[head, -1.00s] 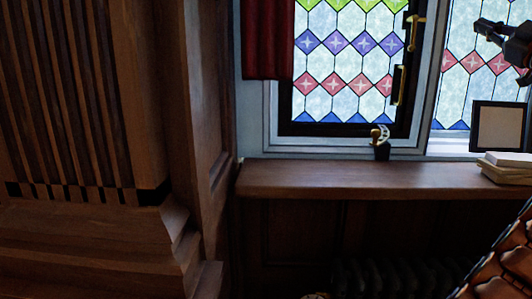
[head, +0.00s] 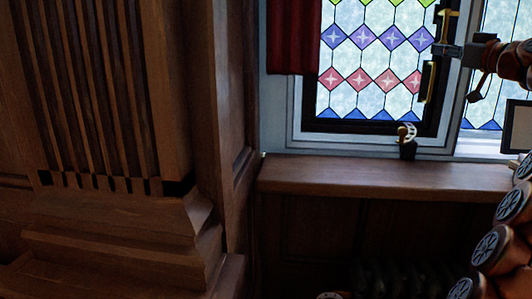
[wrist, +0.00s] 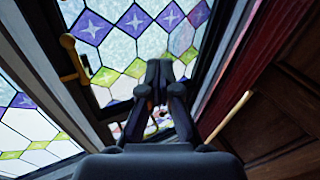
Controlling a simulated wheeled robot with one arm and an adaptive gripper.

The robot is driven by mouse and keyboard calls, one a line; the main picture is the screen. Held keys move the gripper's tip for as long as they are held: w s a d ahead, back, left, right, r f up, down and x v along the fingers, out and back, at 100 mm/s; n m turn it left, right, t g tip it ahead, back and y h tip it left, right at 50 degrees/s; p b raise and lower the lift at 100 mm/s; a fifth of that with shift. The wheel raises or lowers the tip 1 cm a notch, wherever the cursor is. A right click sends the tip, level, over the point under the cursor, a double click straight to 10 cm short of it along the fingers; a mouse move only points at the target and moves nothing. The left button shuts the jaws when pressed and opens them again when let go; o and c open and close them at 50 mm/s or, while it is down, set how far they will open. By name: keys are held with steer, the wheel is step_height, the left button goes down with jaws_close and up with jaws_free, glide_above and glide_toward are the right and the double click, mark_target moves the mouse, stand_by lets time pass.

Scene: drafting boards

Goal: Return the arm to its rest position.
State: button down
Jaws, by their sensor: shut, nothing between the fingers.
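My gripper (head: 440,49) is at the upper right of the head view, raised in front of the stained-glass window (head: 370,60).
A picture frame (head: 518,127) stands at the right edge. A red curtain (head: 293,38) hangs left of the window. A large wooden pillar (head: 100,100) fills the left.

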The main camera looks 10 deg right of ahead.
steer(key=a+f+m+g+y, duration=0.1)
steer(key=a+f+g, duration=0.3)
steer(key=a+f, duration=0.65)
steer(key=a+f+m+g+y, duration=0.1)
steer(key=a+f+g, duration=0.45)
steer(key=a, duration=0.85)
steer(key=s+a+f+g, duration=0.2)
steer(key=s+a+f, duration=0.4)
steer(key=a+f, duration=0.3)
steer(key=s+a+f+m+g+h, duration=0.1)
steer(key=s+a+f+g, duration=0.15)
steer(key=s+f, duration=0.6)
steer(key=s+a+f+g+h, duration=0.2)
steer(key=s+f+g, duration=0.1)
steer(key=s+f, duration=0.55)
steer(key=s+d+f+g+h, duration=0.1)
steer(key=s+f, duration=0.2)
steer(key=s, duration=0.4)
steer(key=s+d+f+g+h, duration=0.1)
steer(key=s+d+f, duration=0.1)
steer(key=s+f, duration=0.2)
steer(key=s+d+f+m+g+h, duration=0.1)
steer(key=s+f, duration=0.2)
steer(key=s, duration=0.6)
steer(key=shift+s+d+f+g, duration=0.25)
steer(key=shift+s+f+g, duration=0.05)
steer(key=shift+s, duration=0.1)
